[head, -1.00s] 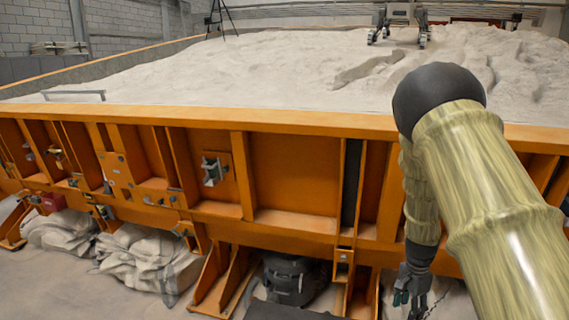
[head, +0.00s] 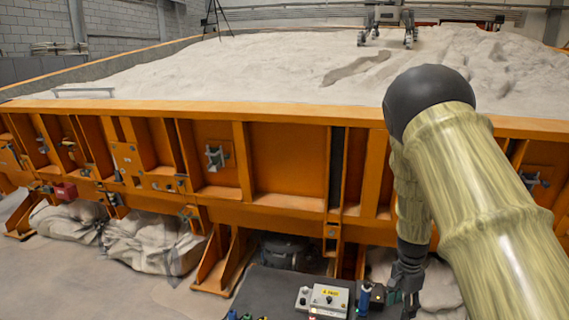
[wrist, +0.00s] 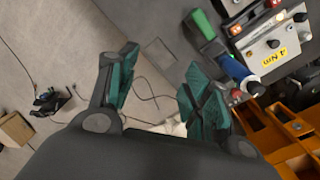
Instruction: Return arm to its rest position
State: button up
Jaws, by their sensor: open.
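My gripper (wrist: 160,95) is open in the wrist view, with its two green-padded fingers spread and nothing between them. It points down toward the floor. In the head view my gripper (head: 402,290) shows small at the lower right, below my bent arm. It is in front of the orange sandbed frame and just right of a dark table top with small items on it. My arm's elbow is raised in front of the sandbed (head: 250,106).
A dark table (head: 262,290) holds a control box (head: 329,298) with a yellow label and a blue-handled tool (head: 364,296). In the wrist view the control box (wrist: 275,42) and blue tool (wrist: 236,72) lie close beside the right finger. Cables and a small box (wrist: 15,129) lie on the floor.

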jog(key=s+a+f+n, duration=0.1)
jog(key=s+f+n, duration=0.2)
jog(key=s+f, duration=0.4)
jog(key=s+a+f+n+h, duration=0.1)
jog(key=s+a+f+n, duration=0.1)
jog(key=s+f, duration=0.6)
jog(key=s+a+f+n, duration=0.1)
jog(key=s+f+n, duration=0.3)
jog(key=s+f, duration=0.3)
jog(key=shift+s+a+f, duration=0.1)
jog(key=shift+s+a, duration=0.05)
jog(key=shift+s, duration=1.3)
jog(key=shift+s+a+f, duration=0.1)
jog(key=shift+s+a, duration=0.05)
jog(key=shift+s, duration=1.25)
jog(key=s+a+n+y, duration=0.1)
jog(key=s+a+n, duration=0.55)
jog(key=s, duration=0.85)
notch_tip(320, 180, down, 15)
jog(key=a+m+b, duration=0.1)
jog(key=b, duration=1.3)
jog(key=shift+w+r, duration=0.2)
jog(key=shift+w, duration=0.1)
jog(key=shift+m, duration=0.25)
